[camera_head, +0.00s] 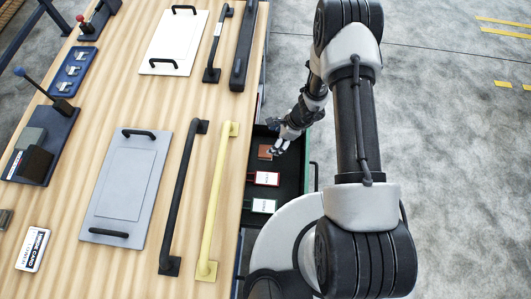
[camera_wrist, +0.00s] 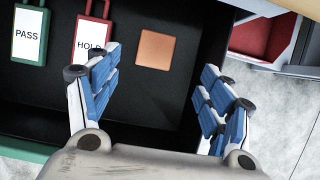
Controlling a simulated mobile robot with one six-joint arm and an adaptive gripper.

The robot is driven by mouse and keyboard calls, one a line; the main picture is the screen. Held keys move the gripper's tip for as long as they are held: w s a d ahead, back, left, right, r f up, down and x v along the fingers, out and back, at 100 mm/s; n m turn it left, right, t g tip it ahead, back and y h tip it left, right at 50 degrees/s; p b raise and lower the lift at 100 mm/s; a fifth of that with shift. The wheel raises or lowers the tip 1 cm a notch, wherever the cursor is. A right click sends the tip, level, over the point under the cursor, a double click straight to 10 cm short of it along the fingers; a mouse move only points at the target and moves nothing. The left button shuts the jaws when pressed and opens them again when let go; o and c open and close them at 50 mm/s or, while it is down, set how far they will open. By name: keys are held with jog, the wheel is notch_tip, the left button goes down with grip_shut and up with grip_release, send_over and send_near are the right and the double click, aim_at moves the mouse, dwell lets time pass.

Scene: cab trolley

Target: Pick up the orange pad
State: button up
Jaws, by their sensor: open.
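The orange pad (camera_wrist: 155,49) is a small flat square lying on the dark floor of an open drawer, seen ahead of my gripper in the wrist view. The pad appears beyond and between the fingertips, apart from both.
A red HOLD tag (camera_wrist: 91,37) and a green PASS tag (camera_wrist: 30,33) lie in the same drawer (camera_wrist: 150,110), left of the pad. A wooden worktop (camera_head: 210,115) with panels and handles borders the drawer. A red-lined compartment (camera_wrist: 265,38) is at the upper right.

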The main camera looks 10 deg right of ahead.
send_over(265, 151)
jog(key=d, duration=0.2)
notch_tip(265, 151, down, 4)
jog(key=shift+w+d+f+b, duration=0.1)
jog(key=shift+w+d+b, duration=0.05)
jog(key=shift+b, duration=0.25)
jog(key=b+x, duration=0.1)
jog(key=x, duration=0.4)
jog(key=shift+s+f+b, duration=0.1)
jog(key=shift+s+b, duration=0.15)
jog(key=shift+b, duration=0.15)
jog(key=shift+c, duration=0.5)
jog(key=c, duration=1.2)
jog(key=shift+o, duration=0.2)
notch_tip(265, 151, up, 20)
jog(key=p, duration=0.6)
